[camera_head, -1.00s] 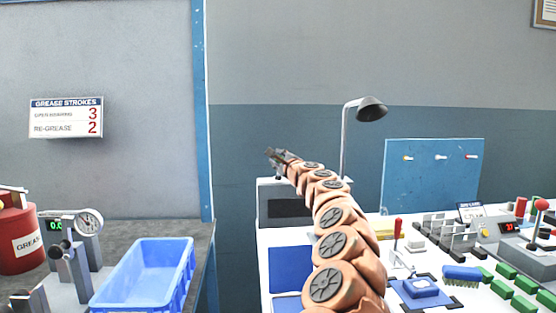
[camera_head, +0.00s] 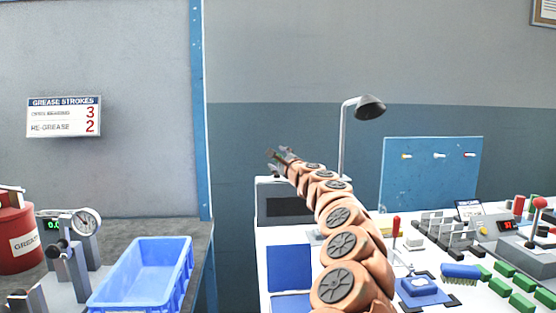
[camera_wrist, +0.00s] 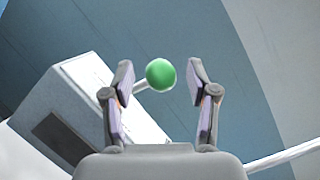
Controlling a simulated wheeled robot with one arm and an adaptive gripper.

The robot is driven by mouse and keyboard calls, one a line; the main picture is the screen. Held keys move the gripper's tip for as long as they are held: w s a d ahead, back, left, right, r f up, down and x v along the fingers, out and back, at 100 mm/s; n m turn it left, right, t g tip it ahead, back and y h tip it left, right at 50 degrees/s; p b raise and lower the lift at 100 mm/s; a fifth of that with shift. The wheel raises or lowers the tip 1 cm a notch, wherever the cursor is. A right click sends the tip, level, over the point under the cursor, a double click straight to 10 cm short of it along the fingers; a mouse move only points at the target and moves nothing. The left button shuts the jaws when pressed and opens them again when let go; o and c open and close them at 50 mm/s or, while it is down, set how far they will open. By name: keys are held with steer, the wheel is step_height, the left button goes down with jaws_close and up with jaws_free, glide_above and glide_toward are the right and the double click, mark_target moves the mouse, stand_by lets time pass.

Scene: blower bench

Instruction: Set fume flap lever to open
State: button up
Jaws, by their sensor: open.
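In the wrist view, a round green knob (camera_wrist: 160,74) sits on a short pale lever rod (camera_wrist: 141,85) that comes off a white box (camera_wrist: 85,95). My gripper (camera_wrist: 160,82) is open, with one finger on each side of the knob and a gap to both. The knob appears centred between the fingertips, but its depth relative to them is hard to tell. In the head view, my gripper (camera_head: 279,155) is above the white box (camera_head: 263,190); the knob is not distinguishable there.
A grey hooded arm (camera_head: 368,106) rises right of the box. The white bench to the right holds a red-handled lever (camera_head: 396,226), a blue brush (camera_head: 460,271) and several green blocks. A blue bin (camera_head: 150,270) stands on the left bench.

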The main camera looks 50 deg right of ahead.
steer(key=r+v, duration=0.1)
steer(key=v, duration=1)
steer(key=shift+f, duration=0.45)
steer(key=shift+r, duration=0.1)
stand_by(0.3)
